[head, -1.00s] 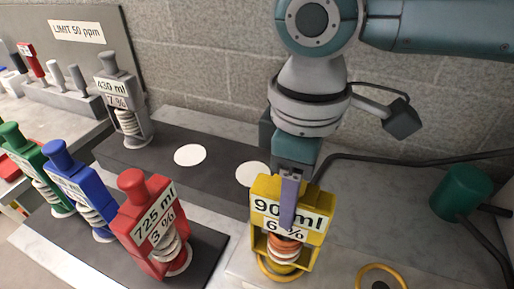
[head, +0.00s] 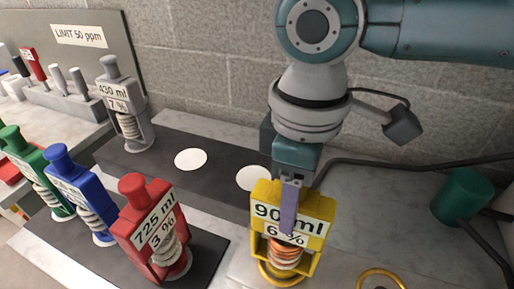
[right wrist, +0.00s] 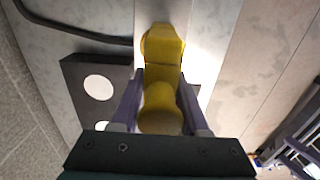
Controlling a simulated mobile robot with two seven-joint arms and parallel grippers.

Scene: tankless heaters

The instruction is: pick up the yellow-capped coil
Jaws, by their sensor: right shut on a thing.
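The yellow-capped coil (head: 318,232) stands upright at the front centre right in the head view, with a label reading "90_ ml, 6 %", one character hidden by a finger, and an orange and white coil below it. My right gripper (head: 289,208) comes down from above and is shut on its cap. In the right wrist view the yellow cap (right wrist: 160,100) sits between the two purple fingers of my right gripper (right wrist: 160,110). I cannot tell whether its base is off the surface. My left gripper is not in view.
Red (head: 152,225), blue (head: 80,190) and green (head: 22,158) capped coils stand on a dark mat at left. A grey one (head: 112,72) stands on a dark strip with white discs (head: 190,159). A green cylinder (head: 462,195) and black hose lie right; a yellow ring (head: 381,281) lies in front.

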